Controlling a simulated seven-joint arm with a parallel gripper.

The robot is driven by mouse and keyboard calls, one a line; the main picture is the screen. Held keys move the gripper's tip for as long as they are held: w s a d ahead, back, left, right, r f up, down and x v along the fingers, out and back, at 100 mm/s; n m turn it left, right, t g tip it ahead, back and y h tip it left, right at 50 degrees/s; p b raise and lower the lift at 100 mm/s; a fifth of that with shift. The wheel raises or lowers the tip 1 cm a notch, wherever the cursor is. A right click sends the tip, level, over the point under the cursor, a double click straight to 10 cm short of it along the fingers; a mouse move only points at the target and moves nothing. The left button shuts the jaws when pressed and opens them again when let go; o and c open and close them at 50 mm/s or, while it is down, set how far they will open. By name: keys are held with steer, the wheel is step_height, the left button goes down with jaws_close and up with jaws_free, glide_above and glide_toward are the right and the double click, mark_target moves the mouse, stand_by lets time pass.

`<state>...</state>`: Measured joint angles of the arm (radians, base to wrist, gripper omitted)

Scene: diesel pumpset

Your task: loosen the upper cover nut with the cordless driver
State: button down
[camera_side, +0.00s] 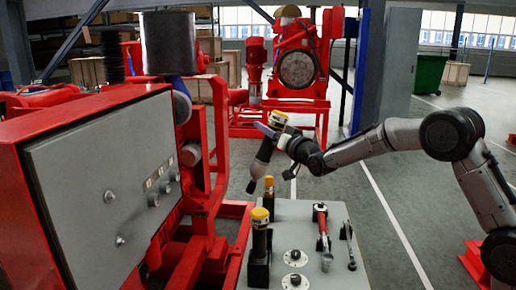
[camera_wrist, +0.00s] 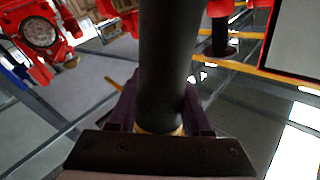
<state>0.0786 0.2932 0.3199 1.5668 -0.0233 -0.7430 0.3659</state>
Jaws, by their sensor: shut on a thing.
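My gripper (camera_side: 272,130) is shut on a dark, cylindrical tool with a yellow cap, which looks like the cordless driver (camera_side: 264,152). It holds the driver tilted above the grey bench, cap up and narrow end down to the left. In the wrist view the driver (camera_wrist: 168,60) stands as a black cylinder between the jaws, hiding much of the middle. The grey cover panel (camera_side: 70,150) of the red cabinet is at left. The driver is apart from both.
A red frame (camera_side: 222,140) stands between cabinet and bench.

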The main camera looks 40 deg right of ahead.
mark_target(273, 119)
steer(key=s+r+m+h, duration=0.2)
steer(key=m, duration=0.1)
steer(key=s+a+r+m+h, duration=0.1)
steer(key=s+r+m+h, duration=0.1)
steer(key=r, duration=0.1)
steer(key=shift+a+m+h, duration=0.1)
steer(key=shift+m+h, duration=0.2)
steer(key=shift+m, duration=0.1)
steer(key=s+a+m+h, duration=0.2)
steer(key=s+m+h, duration=0.1)
steer(key=s+a+m+g+h, duration=0.1)
steer(key=s+m, duration=0.1)
steer(key=shift+a+h, duration=0.3)
steer(key=shift+a, duration=0.05)
steer(key=s+a+f+m+g+h, duration=0.1)
steer(key=s+a+f+m+h, duration=0.1)
steer(key=s+a+m, duration=0.4)
steer(key=s+a+f+m+g+h, duration=0.2)
steer(key=s+a+m, duration=0.3)
steer(key=s+a, duration=0.6)
steer(key=a+f+h, duration=0.1)
steer(key=a, duration=0.2)
steer(key=shift+f+m, duration=0.25)
steer(key=shift+m, duration=0.15)
steer(key=shift+a, duration=0.1)
